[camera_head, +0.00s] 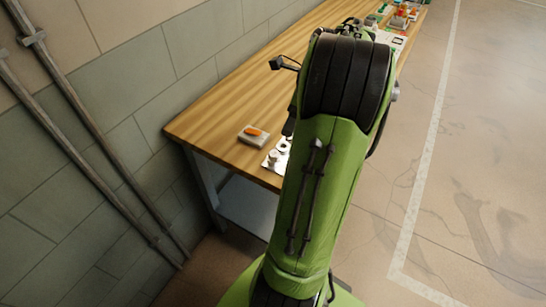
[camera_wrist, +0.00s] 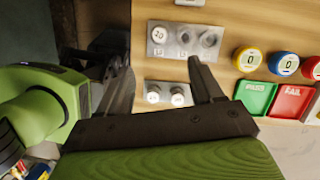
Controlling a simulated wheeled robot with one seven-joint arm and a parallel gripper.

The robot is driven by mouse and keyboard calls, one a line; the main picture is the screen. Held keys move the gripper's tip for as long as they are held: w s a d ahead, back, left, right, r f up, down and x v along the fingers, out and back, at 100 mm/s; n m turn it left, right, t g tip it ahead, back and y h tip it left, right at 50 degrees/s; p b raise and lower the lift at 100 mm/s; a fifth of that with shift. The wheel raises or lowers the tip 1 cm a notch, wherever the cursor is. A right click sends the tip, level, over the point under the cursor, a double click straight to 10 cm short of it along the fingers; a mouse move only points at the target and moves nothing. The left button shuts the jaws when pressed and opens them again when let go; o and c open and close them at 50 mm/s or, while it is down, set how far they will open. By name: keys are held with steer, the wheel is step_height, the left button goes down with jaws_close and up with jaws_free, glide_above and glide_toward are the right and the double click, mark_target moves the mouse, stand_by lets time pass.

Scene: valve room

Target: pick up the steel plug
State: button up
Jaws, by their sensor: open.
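In the wrist view, a grey metal plate (camera_wrist: 171,50) on the wooden bench carries a pale round piece (camera_wrist: 157,35) and darker round spots beside it. A smaller plate (camera_wrist: 167,103) nearer my gripper holds two short pale-topped cylinders (camera_wrist: 178,96). I cannot tell which of these pieces is the steel plug. My gripper (camera_wrist: 155,64) is open and empty, its two dark fingers spread on either side of the plates in this view. In the head view my arm hides the gripper and part of a pale plate (camera_head: 268,165) at the bench's near end.
A grey block with an orange top (camera_head: 253,134) sits on the wooden bench (camera_head: 225,112). A wall borders the bench.

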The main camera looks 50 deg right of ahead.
steer(key=b+x, duration=0.6)
steer(key=x, duration=0.8)
steer(key=shift+a+f, duration=0.1)
steer(key=shift+f, duration=0.15)
steer(key=shift+r, duration=0.1)
jaws_close()
step_height(320, 180, up, 10)
steer(key=p, duration=0.5)
steer(key=b, duration=0.3)
glide_above(274, 153)
steer(key=shift+s+f, duration=0.2)
steer(key=shift+f, duration=2.5)
